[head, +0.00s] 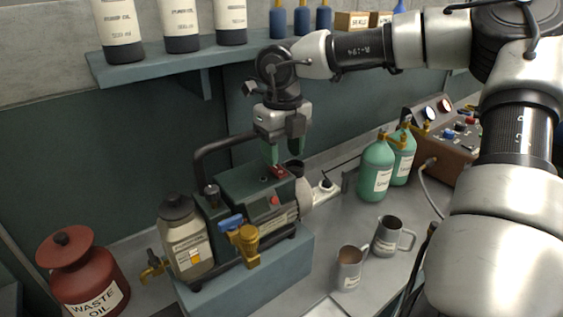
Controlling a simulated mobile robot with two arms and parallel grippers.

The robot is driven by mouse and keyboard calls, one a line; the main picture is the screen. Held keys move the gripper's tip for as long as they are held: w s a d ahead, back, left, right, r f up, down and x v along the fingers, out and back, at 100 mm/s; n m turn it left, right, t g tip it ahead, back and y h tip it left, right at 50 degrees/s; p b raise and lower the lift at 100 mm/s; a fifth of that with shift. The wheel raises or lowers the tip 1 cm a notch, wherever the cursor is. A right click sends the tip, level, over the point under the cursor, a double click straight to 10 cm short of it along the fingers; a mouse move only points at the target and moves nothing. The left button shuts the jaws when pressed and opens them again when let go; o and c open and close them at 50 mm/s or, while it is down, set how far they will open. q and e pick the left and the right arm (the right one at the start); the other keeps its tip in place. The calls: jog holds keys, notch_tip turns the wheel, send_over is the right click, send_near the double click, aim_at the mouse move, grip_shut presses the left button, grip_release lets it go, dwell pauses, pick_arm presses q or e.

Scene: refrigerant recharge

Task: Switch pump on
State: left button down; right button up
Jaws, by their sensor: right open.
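The vacuum pump (235,190) is a dark green unit with a black carrying handle, standing on a blue-grey block (295,262) on the bench. A small red switch (279,171) shows on its top. My right gripper (283,156) points down just above the pump top, close to the switch. Its greenish fingers are apart with nothing seen between them, and partly cover the area behind the switch. I cannot tell whether a finger touches the switch, or which position the switch is in. My left gripper is not in view.
A clear oil bottle (185,240) with a brass tap stands at the pump's left, near a red waste oil can (82,275). Two metal mugs (349,268), green cylinders (376,170) and a brown gauge box (447,152) stand to the right. A shelf (160,66) with bottles hangs behind.

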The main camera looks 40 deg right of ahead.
aim_at(282, 173)
notch_tip(282, 173, down, 4)
jog(key=shift+r+p, duration=0.1)
jog(key=shift+p, duration=0.2)
jog(key=shift+w+f, duration=0.1)
jog(key=shift+f, duration=0.1)
jog(key=shift+c, duration=0.6)
jog(key=c, duration=0.8)
jog(key=shift+w+g+b, duration=0.2)
jog(key=shift+g+b, duration=0.15)
jog(key=shift+g, duration=0.55)
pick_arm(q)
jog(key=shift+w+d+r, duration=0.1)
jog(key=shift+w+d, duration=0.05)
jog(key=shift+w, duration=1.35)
pick_arm(e)
jog(key=shift+w+r+g, duration=0.1)
jog(key=shift+r+g, duration=0.15)
jog(key=shift+g, duration=0.55)
jog(key=o, duration=0.9)
